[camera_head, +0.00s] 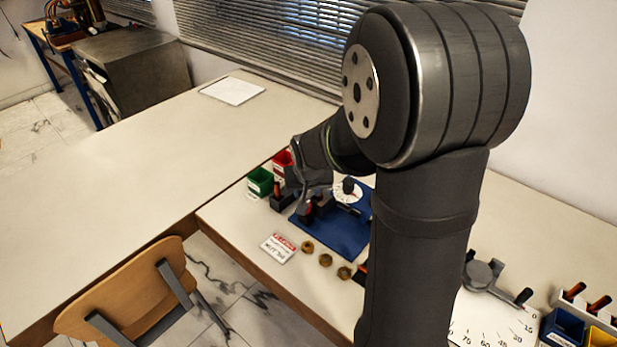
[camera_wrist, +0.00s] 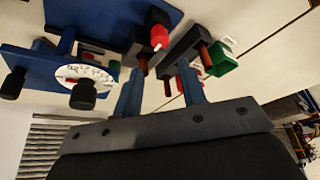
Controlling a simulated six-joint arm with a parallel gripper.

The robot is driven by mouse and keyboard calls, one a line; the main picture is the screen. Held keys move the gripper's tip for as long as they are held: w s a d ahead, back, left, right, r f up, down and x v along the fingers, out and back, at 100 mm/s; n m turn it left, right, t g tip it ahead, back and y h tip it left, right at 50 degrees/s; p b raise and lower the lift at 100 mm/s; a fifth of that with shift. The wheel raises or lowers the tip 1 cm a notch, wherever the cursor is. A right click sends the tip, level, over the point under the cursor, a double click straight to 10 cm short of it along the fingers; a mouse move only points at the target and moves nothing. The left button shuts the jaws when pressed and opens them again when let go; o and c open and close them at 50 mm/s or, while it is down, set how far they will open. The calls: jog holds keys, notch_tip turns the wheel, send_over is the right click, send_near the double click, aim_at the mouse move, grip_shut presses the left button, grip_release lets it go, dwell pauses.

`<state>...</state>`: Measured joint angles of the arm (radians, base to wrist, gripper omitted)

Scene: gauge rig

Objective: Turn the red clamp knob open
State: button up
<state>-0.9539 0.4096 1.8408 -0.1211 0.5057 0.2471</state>
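Green (camera_head: 260,181) and red (camera_head: 282,160) bins stand just behind my gripper. A red-and-white sign card (camera_head: 279,248) and several brass nuts (camera_head: 325,260) lie at the front. A protractor plate (camera_head: 493,325) and blue bin (camera_head: 562,328) are at right. The left table is mostly clear.

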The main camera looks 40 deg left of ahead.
jog(key=v, duration=0.7)
jog(key=shift+r, duration=0.35)
jog(key=shift+s, duration=0.1)
jog(key=x, duration=1.7)
jog(key=shift+d+f, duration=0.1)
jog(key=shift+f, duration=0.2)
jog(key=shift+f, duration=0.1)
jog(key=shift+m+h, duration=0.3)
jog(key=shift+m, duration=0.3)
dwell(1.8)
jog(key=v, duration=1.7)
jog(key=shift+s, duration=0.25)
jog(key=shift+o, duration=0.4)
